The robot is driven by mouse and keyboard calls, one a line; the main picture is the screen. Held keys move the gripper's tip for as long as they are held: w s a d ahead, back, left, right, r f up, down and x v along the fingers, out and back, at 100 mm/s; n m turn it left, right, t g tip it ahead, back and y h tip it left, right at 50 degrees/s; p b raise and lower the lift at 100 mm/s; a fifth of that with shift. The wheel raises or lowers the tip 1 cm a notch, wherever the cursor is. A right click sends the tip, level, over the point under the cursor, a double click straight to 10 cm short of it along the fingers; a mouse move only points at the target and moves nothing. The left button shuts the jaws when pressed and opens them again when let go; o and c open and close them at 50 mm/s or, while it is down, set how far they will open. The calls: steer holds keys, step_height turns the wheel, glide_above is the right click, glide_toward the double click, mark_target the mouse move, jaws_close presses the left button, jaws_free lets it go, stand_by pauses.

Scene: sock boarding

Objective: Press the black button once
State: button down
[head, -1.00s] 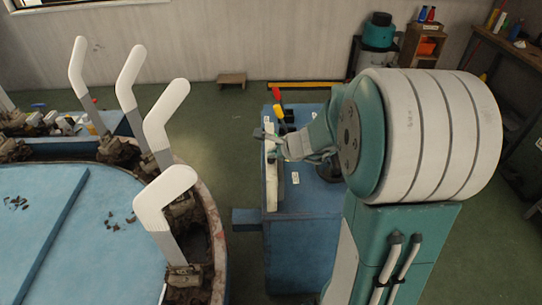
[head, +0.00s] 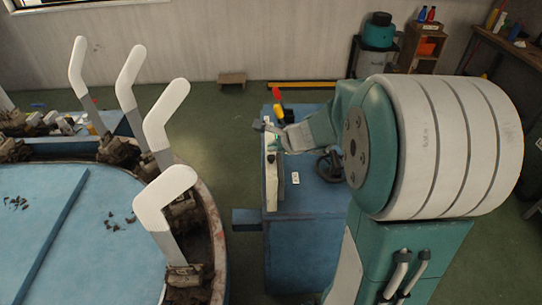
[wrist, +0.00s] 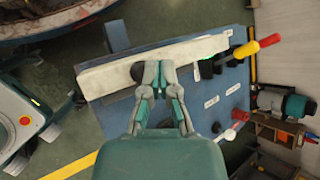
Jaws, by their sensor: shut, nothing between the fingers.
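The black button (wrist: 137,72) shows in the wrist view as a dark round knob on the long white panel (wrist: 105,79). My gripper (wrist: 159,68) is shut and empty, with its fingertips over the panel just right of the button. The left finger partly covers the button; I cannot tell whether they touch. A green button (wrist: 206,68) sits on the panel right of the fingers.
Levers with a red grip (head: 276,95) and a yellow grip (head: 279,112) stand at the back of the blue console (head: 300,235). A round blue-topped machine (head: 95,235) with white curved boards stands left.

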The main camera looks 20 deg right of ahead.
mark_target(273, 157)
steer(key=shift+r, duration=2.3)
steer(key=s+a+r+n+g, duration=0.1)
steer(key=s+a+r+n, duration=0.1)
steer(key=s+a+n, duration=0.4)
steer(key=s+a+r+n+g, duration=0.1)
steer(key=s+a+r+n, duration=0.25)
steer(key=s+n, duration=0.3)
steer(key=s+n+g+h, duration=0.1)
steer(key=s+n+h, duration=0.2)
steer(key=s+n, duration=0.7)
steer(key=shift+s+a+f+n, duration=0.35)
steer(key=shift+s+a+f, duration=0.1)
steer(key=shift+s, duration=0.15)
